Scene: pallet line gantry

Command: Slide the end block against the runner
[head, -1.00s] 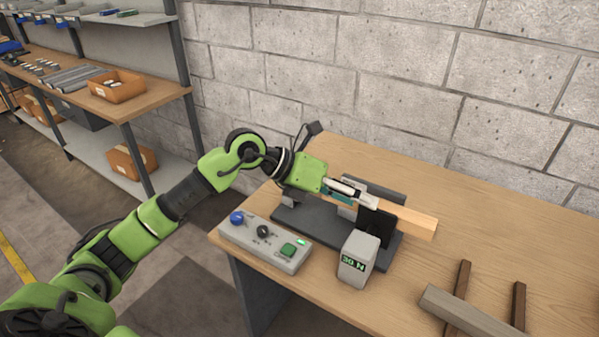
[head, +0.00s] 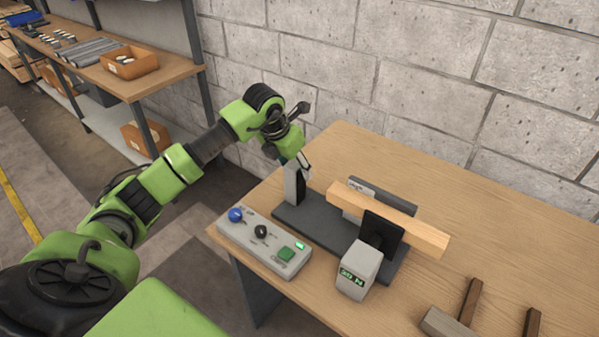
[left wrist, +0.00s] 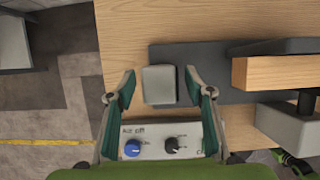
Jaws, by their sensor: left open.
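The end block (head: 291,186) is a small grey upright block at the left end of a dark jig base (head: 318,225). The runner (head: 390,218) is a pale wooden bar lying in the jig, between a black pad and a back plate. A gap shows between the block and the runner's near end; the left wrist view also shows the block (left wrist: 159,85) and the runner (left wrist: 283,74) apart. My left gripper (head: 301,160) is at the block's top, pointing down. In the left wrist view its open fingers (left wrist: 160,76) stand either side of the block, with gaps. My right gripper is not visible.
A grey clamp box (head: 358,272) reading 30 N stands in front of the runner. A control box (head: 264,243) with blue and black knobs and a green button sits at the bench's front left. Dark wooden strips (head: 470,300) lie at right. The bench behind is clear.

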